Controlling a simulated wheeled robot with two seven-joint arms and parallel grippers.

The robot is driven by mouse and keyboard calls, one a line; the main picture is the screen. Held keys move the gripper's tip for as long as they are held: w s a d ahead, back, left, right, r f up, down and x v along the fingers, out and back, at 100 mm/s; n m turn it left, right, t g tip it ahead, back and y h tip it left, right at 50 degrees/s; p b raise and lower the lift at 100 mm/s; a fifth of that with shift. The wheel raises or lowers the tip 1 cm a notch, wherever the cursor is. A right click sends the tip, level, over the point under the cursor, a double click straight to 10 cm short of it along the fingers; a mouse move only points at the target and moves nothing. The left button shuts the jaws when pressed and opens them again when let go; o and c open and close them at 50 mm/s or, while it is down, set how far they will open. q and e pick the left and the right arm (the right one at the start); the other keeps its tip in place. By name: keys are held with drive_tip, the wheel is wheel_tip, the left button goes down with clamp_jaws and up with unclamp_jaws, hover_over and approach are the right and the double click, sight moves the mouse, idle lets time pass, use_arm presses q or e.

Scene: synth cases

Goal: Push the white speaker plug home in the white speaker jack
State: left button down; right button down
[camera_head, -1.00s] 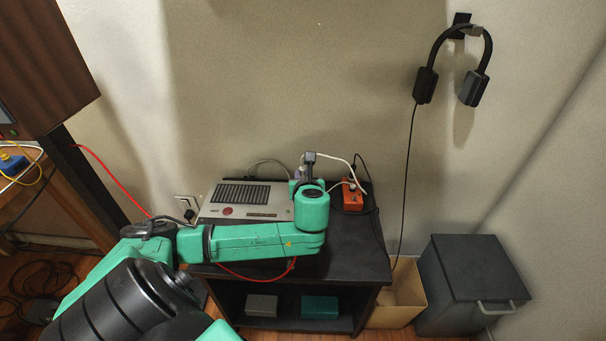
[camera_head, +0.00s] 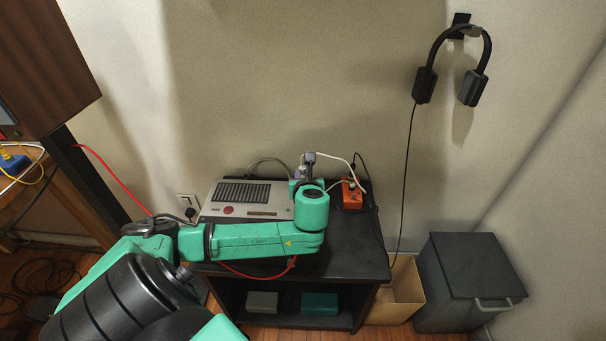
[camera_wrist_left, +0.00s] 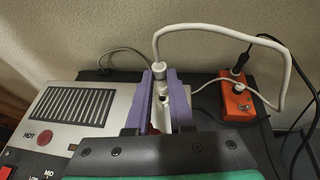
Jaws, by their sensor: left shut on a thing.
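My left gripper (camera_head: 307,172) is over the black stand, between the grey device and the orange box. In the left wrist view its two purple fingers (camera_wrist_left: 162,88) are shut on the white speaker plug (camera_wrist_left: 159,69), which stands roughly upright between them. A white cable arcs from the plug's top to the right and down by the orange box. A pale metallic piece (camera_wrist_left: 164,92) shows below the plug between the fingers. I cannot tell whether it is part of the plug or the white speaker jack. How deep the plug sits is hidden. My right gripper is not in view.
The grey device (camera_head: 270,201) with a black grille lies left of the gripper. The orange box (camera_head: 351,196) with plugs and cables is close on the right. A wall (camera_head: 290,80) stands behind. The stand's top (camera_head: 355,245) is clear at the front right.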

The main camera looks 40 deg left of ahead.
use_arm(q)
drive_tip(key=shift+r+p, duration=0.1)
drive_tip(key=shift+p, duration=0.5)
drive_tip(key=shift+f+b, duration=0.7)
drive_tip(key=shift+f, duration=0.7)
drive_tip(key=c, duration=0.7)
unclamp_jaws()
drive_tip(key=p+v, duration=0.2)
drive_tip(key=v, duration=1.2)
drive_tip(key=shift+s+d+r, duration=0.15)
drive_tip(key=shift+s, duration=0.05)
